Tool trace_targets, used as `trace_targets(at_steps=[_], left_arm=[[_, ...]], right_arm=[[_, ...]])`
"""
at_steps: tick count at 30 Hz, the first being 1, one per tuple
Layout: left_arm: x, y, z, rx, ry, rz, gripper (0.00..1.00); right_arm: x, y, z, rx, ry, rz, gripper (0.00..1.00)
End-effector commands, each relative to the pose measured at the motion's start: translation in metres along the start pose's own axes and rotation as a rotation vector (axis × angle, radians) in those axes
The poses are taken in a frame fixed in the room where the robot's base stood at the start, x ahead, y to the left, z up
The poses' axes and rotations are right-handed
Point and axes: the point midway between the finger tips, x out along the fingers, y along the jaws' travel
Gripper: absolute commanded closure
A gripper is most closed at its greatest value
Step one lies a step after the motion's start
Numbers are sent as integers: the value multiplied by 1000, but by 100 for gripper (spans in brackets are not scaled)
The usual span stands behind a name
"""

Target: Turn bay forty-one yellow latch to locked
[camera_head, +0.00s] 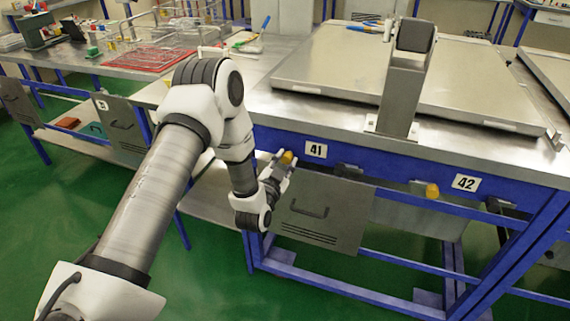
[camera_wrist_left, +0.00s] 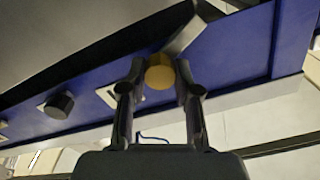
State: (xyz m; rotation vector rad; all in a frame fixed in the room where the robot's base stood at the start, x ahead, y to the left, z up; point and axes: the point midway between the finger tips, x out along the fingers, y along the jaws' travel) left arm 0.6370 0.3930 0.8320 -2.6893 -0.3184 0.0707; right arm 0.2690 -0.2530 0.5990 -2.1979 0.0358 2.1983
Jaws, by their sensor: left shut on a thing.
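The yellow latch (camera_head: 287,157) of bay forty-one sits on the blue front rail, just left of the white "41" label (camera_head: 316,149). My left gripper (camera_head: 280,163) reaches it from the front, with a finger on each side. In the left wrist view the yellow latch (camera_wrist_left: 159,72) is a round knob between the fingertips of the left gripper (camera_wrist_left: 160,85), which is shut on it. Which way the latch is turned cannot be told. My right gripper is not in view.
A grey drawer panel (camera_head: 318,212) hangs below the rail. A second yellow latch (camera_head: 432,191) is by the "42" label (camera_head: 466,183). A dark knob (camera_wrist_left: 59,103) sits on the rail in the wrist view. A grey lid (camera_head: 330,75) lies on the bench.

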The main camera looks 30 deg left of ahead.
Motion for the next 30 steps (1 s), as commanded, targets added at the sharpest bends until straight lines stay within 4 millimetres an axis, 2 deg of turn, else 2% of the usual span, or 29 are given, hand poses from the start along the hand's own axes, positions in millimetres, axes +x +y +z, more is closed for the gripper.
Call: trace_targets(at_steps=[30], left_arm=[[0, 0, 3, -918, 1, 0, 100]], right_arm=[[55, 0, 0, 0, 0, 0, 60]])
